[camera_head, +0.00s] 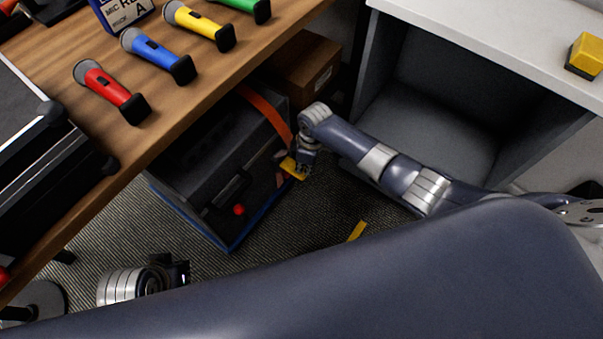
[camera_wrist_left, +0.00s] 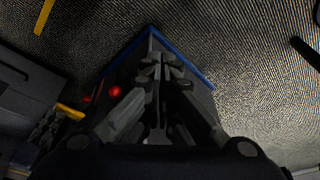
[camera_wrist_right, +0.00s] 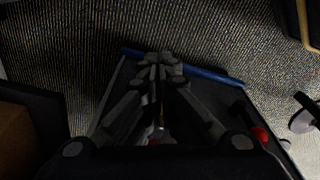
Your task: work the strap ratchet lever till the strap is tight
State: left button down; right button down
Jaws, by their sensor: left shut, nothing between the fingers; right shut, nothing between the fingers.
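A black case (camera_head: 200,190) with a blue lower edge stands on the carpet under the wooden table. An orange strap (camera_head: 264,110) runs over its top. A yellow piece, apparently the ratchet lever (camera_head: 291,168), shows at the strap's lower end; it also appears in the left wrist view (camera_wrist_left: 70,112). My right gripper (camera_head: 303,171) is shut and empty, right beside the yellow piece; whether it touches it I cannot tell. My left gripper (camera_wrist_left: 158,72) is shut and empty, apart from the lever, with the case behind its fingers. The ratchet body is mostly hidden.
A red knob (camera_head: 239,210) sits on the case. Red (camera_head: 110,91), blue (camera_head: 156,56), yellow (camera_head: 199,26) and green microphones lie on the table (camera_head: 190,115) above. A grey open cabinet (camera_head: 430,110) stands right. Carpet (camera_head: 300,225) in front is mostly free, with yellow tape (camera_head: 357,231).

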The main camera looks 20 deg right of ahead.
pick_arm(q)
jog(key=shift+v, duration=1.1)
pick_arm(e)
jog(key=shift+f, duration=0.25)
